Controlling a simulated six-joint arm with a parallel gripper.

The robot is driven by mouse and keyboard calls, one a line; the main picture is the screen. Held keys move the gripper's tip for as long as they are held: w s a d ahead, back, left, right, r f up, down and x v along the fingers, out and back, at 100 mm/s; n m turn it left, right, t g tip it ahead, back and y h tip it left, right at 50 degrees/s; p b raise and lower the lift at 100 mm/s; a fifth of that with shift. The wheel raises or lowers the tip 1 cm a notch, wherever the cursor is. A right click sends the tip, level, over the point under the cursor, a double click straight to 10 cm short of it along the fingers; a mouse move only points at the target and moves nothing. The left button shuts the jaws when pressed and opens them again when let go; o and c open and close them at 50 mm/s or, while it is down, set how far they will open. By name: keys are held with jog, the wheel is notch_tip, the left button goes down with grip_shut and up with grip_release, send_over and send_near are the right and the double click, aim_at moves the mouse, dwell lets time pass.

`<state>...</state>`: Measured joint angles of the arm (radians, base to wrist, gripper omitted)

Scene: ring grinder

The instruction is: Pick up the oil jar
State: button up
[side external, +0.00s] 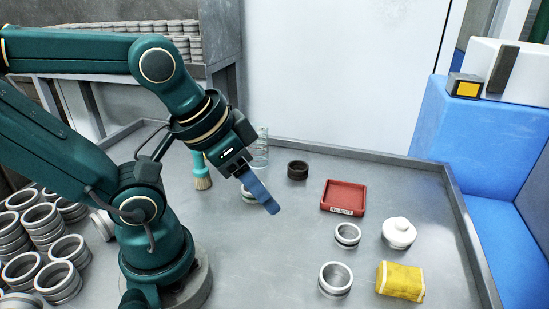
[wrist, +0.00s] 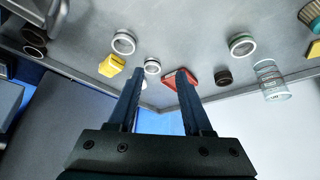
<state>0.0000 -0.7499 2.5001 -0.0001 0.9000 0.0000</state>
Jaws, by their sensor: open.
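A white, round lidded jar with a knob (side external: 399,234) stands upright on the grey table at the right in the side view. I take it to be the oil jar. In the wrist view only a small white part of it seems to show behind the left finger. A clear glass-like cylinder (side external: 261,152) also stands at the back of the table, and it shows at the right of the wrist view (wrist: 271,82). My gripper (side external: 272,207) is open and empty, raised above the table, well left of the white jar. Its two blue fingers (wrist: 160,74) point downward, apart.
A red tray (side external: 344,196), a dark ring (side external: 298,170), metal rings (side external: 335,279) (side external: 347,235) and a yellow cloth (side external: 401,281) lie around the jar. A brush (side external: 202,172) stands near my arm. Several rings are piled at left. A raised rim (side external: 470,232) edges the table.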

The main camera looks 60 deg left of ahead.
jog(key=o, duration=0.8)
